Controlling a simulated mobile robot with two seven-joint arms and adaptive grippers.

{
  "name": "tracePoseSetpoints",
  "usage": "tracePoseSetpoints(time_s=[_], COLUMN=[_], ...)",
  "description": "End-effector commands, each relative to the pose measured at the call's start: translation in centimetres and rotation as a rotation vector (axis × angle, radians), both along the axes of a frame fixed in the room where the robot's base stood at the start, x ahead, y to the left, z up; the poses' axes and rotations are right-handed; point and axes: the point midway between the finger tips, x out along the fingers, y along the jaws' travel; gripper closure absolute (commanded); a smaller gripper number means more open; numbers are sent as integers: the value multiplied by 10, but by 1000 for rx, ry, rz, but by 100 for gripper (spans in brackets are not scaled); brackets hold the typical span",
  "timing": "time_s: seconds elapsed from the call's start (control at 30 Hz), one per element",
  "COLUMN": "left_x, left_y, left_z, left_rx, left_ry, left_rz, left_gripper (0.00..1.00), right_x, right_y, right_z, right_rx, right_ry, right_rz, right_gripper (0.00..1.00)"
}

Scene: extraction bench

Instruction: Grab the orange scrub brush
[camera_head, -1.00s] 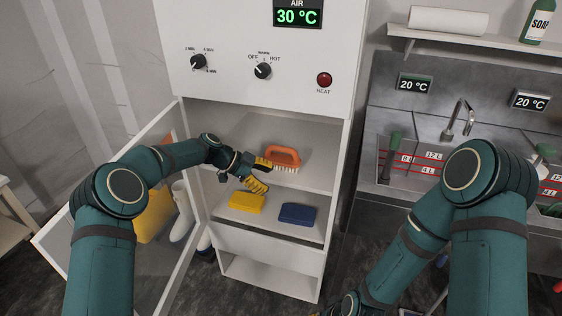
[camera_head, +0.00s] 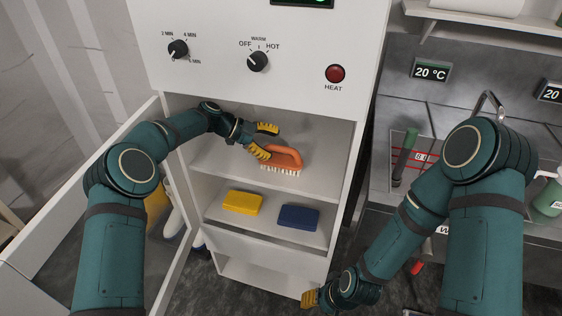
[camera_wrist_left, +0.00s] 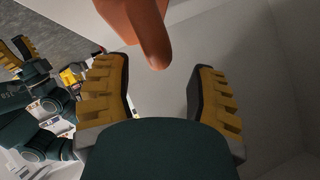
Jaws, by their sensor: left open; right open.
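The orange scrub brush (camera_head: 284,158) rests on the upper shelf of the white cabinet, white bristles down, its orange handle arching up. My left gripper (camera_head: 270,141) is inside the cabinet at the brush's left end, with yellow fingers spread. One finger is close to the handle; I cannot tell whether it touches. In the left wrist view the orange handle (camera_wrist_left: 150,30) hangs just beyond the gap between the two open fingers (camera_wrist_left: 158,95), with nothing between them. My right gripper (camera_head: 310,298) is low, in front of the cabinet's base, mostly hidden by its own arm.
On the lower shelf lie a yellow sponge (camera_head: 243,202) and a blue sponge (camera_head: 298,217). Knobs and a red heat button (camera_head: 335,73) are above the opening. A sink with a green-handled tool (camera_head: 405,155) stands at right.

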Motion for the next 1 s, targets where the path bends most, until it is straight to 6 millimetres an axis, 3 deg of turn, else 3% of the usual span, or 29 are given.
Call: tracePoseSetpoints(time_s=[0.2,0.5,0.67,1.0], left_x=[-3,-3,-3,-3], left_y=[-29,-34,-34,-34], left_z=[-17,-20,-19,-20], left_rx=[0,1,1,1], left_ry=[0,0,0,0], left_rz=[-2,0,0,0], left_gripper=[43,41,97,100], right_x=[1,2,1,1], right_y=[0,0,0,0], right_z=[-6,-6,-6,-7], right_rx=[-1,-1,-1,0], right_ry=[-3,-4,-4,-3], right_rz=[0,0,0,-1], right_gripper=[53,53,53,53])
